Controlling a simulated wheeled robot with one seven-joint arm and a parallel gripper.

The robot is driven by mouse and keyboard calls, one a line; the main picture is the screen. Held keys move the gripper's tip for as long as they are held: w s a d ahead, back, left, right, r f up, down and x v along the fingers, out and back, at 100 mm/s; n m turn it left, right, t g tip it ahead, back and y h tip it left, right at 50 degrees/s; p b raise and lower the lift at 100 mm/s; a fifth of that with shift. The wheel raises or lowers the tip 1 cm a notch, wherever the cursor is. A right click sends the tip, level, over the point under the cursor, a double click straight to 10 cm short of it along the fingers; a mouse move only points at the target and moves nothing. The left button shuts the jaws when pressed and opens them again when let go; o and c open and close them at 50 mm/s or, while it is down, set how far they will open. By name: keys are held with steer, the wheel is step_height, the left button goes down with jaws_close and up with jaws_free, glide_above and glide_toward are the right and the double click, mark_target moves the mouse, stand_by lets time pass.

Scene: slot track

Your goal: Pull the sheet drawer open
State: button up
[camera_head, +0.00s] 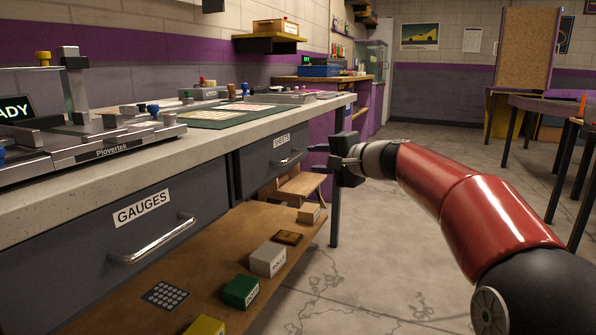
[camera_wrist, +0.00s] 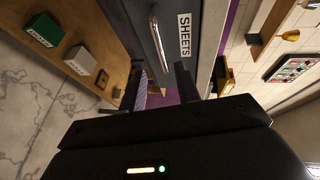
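The sheet drawer (camera_head: 262,163) is dark grey with a white SHEETS label and a metal bar handle (camera_head: 290,158). It looks shut, under the far end of the counter. In the wrist view the drawer front (camera_wrist: 193,12), its SHEETS label and the handle (camera_wrist: 158,42) show ahead of my gripper. My gripper (camera_head: 318,160) is to the right of the handle and apart from it. In the wrist view my gripper (camera_wrist: 158,88) has its two dark fingers spread with a gap between them, with nothing held. The handle is beyond the fingertips.
The GAUGES drawer (camera_head: 165,235) with its handle is nearer on the left. The counter edge (camera_head: 215,150) runs above both drawers. A low wooden shelf (camera_head: 190,290) holds several small boxes. A table leg (camera_head: 335,215) stands below my gripper. The floor (camera_head: 375,270) to the right is clear.

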mark_target(295, 157)
steer(key=p+x, duration=0.1)
steer(key=x, duration=0.6)
steer(key=shift+w+a, duration=0.25)
steer(key=shift+a, duration=0.05)
jaws_close()
